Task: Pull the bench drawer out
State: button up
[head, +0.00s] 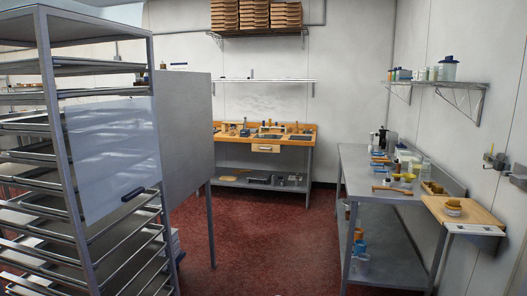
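The wooden bench (226,136) stands against the back wall, across the room. A small pale wooden drawer front (265,148) hangs under the middle of its top edge, with a small dark spot that may be its handle. The drawer looks shut, but it is too small and far to be sure. Its inside is not visible. My gripper is not in view.
A tall tray rack (60,130) and a grey panel (185,130) fill the left. A steel table (355,166) and a wall-side wooden board (480,217) stand at right. Red floor (265,235) lies open between them, up to the bench.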

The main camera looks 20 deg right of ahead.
aim_at(257, 147)
jog(key=z, duration=0.35)
jog(key=i, duration=2.35)
jog(key=z, duration=0.55)
jog(key=i, duration=2.6)
jog(key=u, duration=0.45)
jog(key=i, duration=2.65)
jog(key=u, duration=0.35)
